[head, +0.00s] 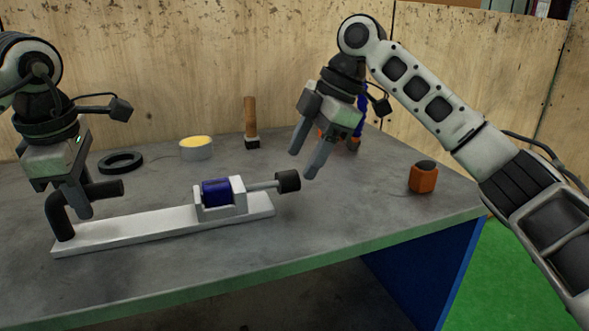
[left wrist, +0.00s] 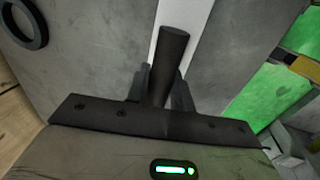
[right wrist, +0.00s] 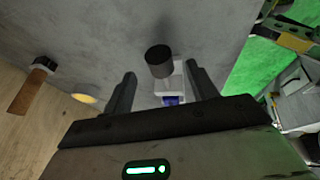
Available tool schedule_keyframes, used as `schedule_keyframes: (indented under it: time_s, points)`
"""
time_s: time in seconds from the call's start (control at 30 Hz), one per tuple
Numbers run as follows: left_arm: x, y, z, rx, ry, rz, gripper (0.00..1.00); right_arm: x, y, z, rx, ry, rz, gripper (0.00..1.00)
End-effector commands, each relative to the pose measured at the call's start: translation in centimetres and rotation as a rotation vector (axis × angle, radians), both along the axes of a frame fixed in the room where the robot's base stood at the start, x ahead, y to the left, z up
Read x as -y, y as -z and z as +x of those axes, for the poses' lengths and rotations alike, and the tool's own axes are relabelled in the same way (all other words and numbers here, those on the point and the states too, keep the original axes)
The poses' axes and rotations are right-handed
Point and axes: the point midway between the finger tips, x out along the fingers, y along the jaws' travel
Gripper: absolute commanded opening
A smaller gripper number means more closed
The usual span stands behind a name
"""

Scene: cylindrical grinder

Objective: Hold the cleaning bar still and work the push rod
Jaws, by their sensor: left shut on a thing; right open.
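The cleaning bar (head: 140,228) is a long pale bar lying on the bench, with a black bent handle (head: 60,217) at its left end. A blue cylinder (head: 216,192) sits in a white block near its right end. The push rod (head: 262,186) sticks out rightward from that block and ends in a black knob (head: 288,181). My left gripper (head: 70,207) is shut on the handle, which shows between its fingers in the left wrist view (left wrist: 168,62). My right gripper (head: 303,165) is open and empty, above and slightly right of the knob. The right wrist view shows the knob (right wrist: 158,60) between its fingers, apart from both.
Behind the bar lie a black ring (head: 120,162), a round tin with yellow contents (head: 196,148) and a wooden-handled tool (head: 250,120). An orange block with a dark top (head: 423,177) stands at right. The bench's front edge is clear.

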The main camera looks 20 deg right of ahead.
Motion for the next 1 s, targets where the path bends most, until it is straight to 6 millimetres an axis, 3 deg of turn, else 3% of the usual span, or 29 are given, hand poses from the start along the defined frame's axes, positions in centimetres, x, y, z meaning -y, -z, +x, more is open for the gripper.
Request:
schedule_keyframes:
  time_s: [0.2,0.4,0.87,0.9,0.97,1.0]
  points:
    - [0.0,0.0,0.0,0.0,0.003,0.003,0.0,1.7,-4.3,-0.6,0.003,0.0,0.002,0.58]
    - [0.1,0.0,0.0,0.0,0.004,0.003,0.0,2.6,-6.4,-1.0,0.002,0.001,0.001,0.58]
    - [0.1,0.0,0.0,0.0,0.005,0.001,0.0,2.9,-6.8,-1.1,0.0,0.0,-0.001,0.58]
    - [0.1,0.0,0.0,0.0,0.005,0.001,0.34,2.9,-6.8,-1.1,0.0,0.0,-0.001,0.58]
    - [0.1,0.0,0.0,0.0,0.005,0.001,0.48,2.9,-6.8,-1.1,0.0,0.0,-0.001,0.58]
    - [0.1,0.0,0.0,0.0,0.005,0.001,0.48,2.9,-6.8,-1.1,0.0,0.0,-0.001,0.58]
